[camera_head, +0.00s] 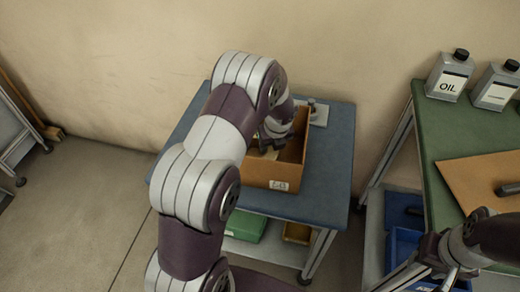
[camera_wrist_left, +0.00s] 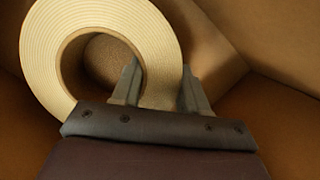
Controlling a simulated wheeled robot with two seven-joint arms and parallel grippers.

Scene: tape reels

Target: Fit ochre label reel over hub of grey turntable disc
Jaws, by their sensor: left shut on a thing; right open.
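The ochre label reel (camera_wrist_left: 62,52) stands tilted inside a brown box (camera_head: 275,175). In the left wrist view one finger of my left gripper (camera_wrist_left: 160,88) is in the reel's hole and the other is outside its rim, shut on the reel's wall. In the head view my left gripper (camera_head: 273,141) reaches down into the box, and only a pale bit of the reel (camera_head: 262,154) shows. A grey plate with a small upright hub, seemingly the turntable disc (camera_head: 319,114), is on the blue table behind the box, partly hidden. My right gripper (camera_head: 425,268) is open, low at the right.
The box walls close around my left gripper. The blue table top (camera_head: 335,165) is clear right of the box. A green bench (camera_head: 455,135) at the right carries an oil can (camera_head: 449,77), a second can (camera_head: 495,87) and a brown board (camera_head: 480,177).

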